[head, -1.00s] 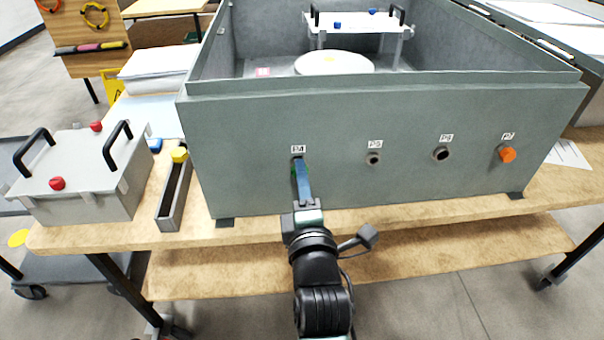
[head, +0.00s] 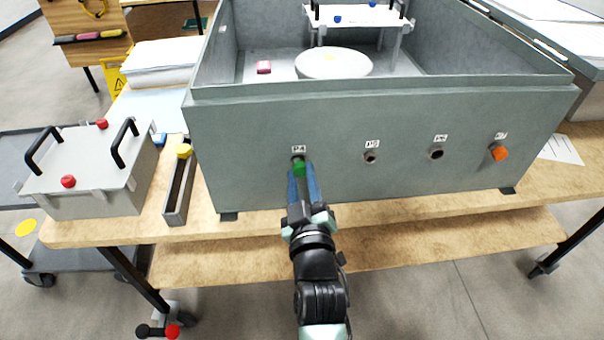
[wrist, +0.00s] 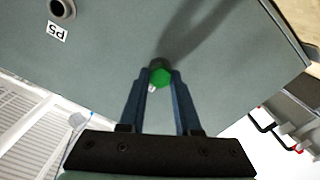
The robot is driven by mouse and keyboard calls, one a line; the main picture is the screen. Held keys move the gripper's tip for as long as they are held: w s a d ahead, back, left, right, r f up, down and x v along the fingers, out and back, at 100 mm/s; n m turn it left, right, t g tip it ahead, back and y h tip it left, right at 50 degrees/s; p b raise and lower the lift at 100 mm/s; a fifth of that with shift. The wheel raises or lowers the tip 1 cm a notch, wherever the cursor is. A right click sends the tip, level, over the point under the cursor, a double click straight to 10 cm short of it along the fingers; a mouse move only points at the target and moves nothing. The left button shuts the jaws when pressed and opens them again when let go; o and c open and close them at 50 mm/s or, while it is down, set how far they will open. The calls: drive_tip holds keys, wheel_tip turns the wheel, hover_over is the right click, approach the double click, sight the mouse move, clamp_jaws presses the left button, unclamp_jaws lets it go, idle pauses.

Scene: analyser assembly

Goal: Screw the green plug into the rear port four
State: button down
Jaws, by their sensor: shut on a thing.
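The green plug (head: 299,169) is at the leftmost port on the grey box's (head: 400,185) near wall, under a small label that is hard to read. In the wrist view the plug (wrist: 160,77) shows as a green hexagonal head against the dark port ring (wrist: 158,63). My gripper (head: 302,172) has one blue finger on each side of the plug and is shut on it; the wrist view shows the same fingers (wrist: 160,88). How deep the plug sits is hidden. The neighbouring open port (wrist: 62,9) is labelled P5.
A narrow tray (head: 178,190) with a yellow plug (head: 183,150) and a grey handled case (head: 85,180) stand left of the box. Space in front of the wall is clear.

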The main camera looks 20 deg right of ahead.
drive_tip(key=c, duration=0.7)
unclamp_jaws()
drive_tip(key=shift+c, duration=0.2)
